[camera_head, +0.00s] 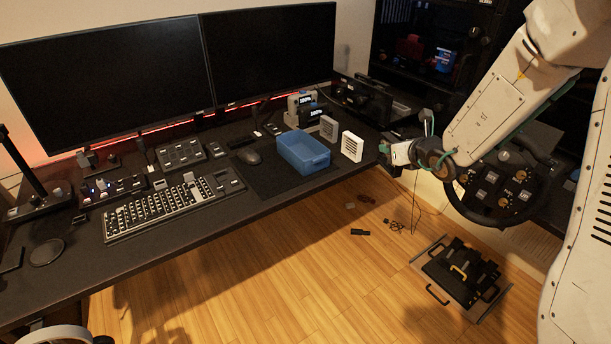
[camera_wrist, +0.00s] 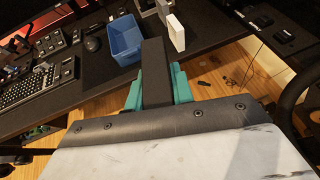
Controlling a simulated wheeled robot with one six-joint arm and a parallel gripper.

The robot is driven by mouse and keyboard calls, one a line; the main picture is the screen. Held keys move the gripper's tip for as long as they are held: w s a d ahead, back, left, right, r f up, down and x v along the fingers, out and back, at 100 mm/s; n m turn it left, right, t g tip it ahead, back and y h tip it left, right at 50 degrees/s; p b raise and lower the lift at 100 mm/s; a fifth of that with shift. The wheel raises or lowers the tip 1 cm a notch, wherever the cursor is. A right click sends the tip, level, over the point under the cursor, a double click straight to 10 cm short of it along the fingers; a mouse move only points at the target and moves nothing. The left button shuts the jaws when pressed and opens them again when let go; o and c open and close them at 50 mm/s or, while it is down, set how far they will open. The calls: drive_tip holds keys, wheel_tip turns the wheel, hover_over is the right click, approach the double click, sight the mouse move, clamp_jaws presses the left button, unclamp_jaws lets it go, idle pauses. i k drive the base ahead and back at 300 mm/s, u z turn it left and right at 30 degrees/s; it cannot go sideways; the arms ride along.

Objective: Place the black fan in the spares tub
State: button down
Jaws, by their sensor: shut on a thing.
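The spares tub is a blue open bin (camera_head: 303,152) near the desk's front edge. It also shows at the top of the wrist view (camera_wrist: 126,42), beyond my gripper. My gripper (camera_wrist: 157,86) has teal fingers shut on a dark, flat block, the black fan (camera_wrist: 155,66), seen edge-on. In the head view my gripper (camera_head: 398,153) is right of the tub, near the desk's right end, and the fan is hard to make out against dark surroundings. I cannot see inside the tub's full depth.
Two pale fans, a grey one (camera_head: 329,128) and a white one (camera_head: 352,146), stand upright just right of the tub. A mouse (camera_head: 254,157) and keyboard (camera_head: 160,208) lie to its left. The racing wheel (camera_head: 503,190) is right of my gripper.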

sight(303, 158)
drive_tip(key=z, duration=0.05)
drive_tip(key=k, duration=0.6)
drive_tip(key=u, duration=1)
drive_tip(key=i, duration=1.85)
drive_tip(key=z, duration=0.6)
